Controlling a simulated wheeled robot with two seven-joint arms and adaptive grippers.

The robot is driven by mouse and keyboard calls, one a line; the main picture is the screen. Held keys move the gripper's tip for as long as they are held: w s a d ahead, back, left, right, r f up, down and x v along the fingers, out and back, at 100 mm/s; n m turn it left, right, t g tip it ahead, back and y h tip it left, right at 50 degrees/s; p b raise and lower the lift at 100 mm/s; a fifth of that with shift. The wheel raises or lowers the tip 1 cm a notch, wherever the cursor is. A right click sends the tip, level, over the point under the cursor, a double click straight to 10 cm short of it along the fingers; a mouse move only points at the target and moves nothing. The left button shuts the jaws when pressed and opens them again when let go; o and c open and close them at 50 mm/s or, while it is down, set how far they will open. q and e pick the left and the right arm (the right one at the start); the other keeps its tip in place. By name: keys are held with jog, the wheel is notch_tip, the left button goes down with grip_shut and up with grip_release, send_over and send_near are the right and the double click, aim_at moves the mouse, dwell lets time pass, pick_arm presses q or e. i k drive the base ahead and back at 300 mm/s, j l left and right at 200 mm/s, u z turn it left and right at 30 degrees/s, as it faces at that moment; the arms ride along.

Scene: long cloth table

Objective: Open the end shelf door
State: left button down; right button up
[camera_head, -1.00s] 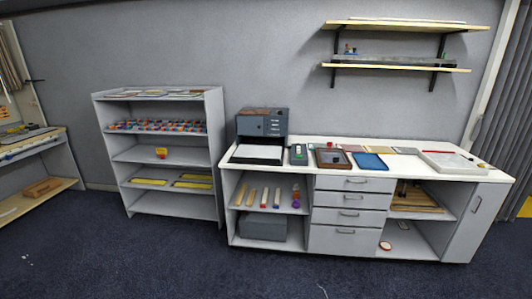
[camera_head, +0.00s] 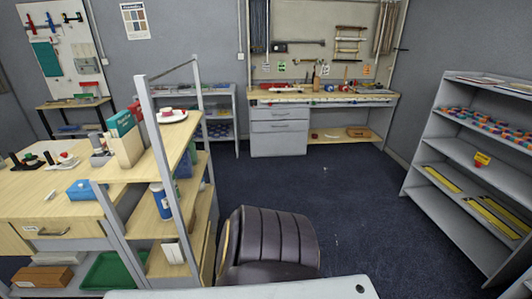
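An open-sided shelf unit (camera_head: 172,165) with grey posts and pale wooden boards stands at the end of the wooden workbench on the left. Its top board holds a white plate with a pink item and upright books. A blue can (camera_head: 161,200) stands on a lower board. A narrow pale panel shows low on its right side, but I cannot tell whether it is a door. No door handle is clear on this unit. Neither of my grippers is in view.
A dark ribbed chair (camera_head: 268,242) stands just right of the shelf unit. A grey shelf rack (camera_head: 455,180) stands at the right. A back workbench (camera_head: 279,125) with drawers stands against the wall. Dark carpet (camera_head: 350,210) between them is clear.

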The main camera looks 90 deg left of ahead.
aim_at(205, 276)
jog(key=u, duration=3.55)
jog(key=i+l, duration=0.15)
jog(key=l, duration=0.15)
jog(key=i+l+u, duration=0.1)
jog(key=l, duration=0.25)
jog(key=i+l+u, duration=0.1)
jog(key=i+l, duration=0.3)
jog(key=l, duration=0.25)
jog(key=i+l+u, duration=0.1)
jog(key=l, duration=0.25)
jog(key=i+l, duration=0.2)
jog(key=l, duration=0.15)
jog(key=i+l+u, duration=0.15)
jog(key=l, duration=0.15)
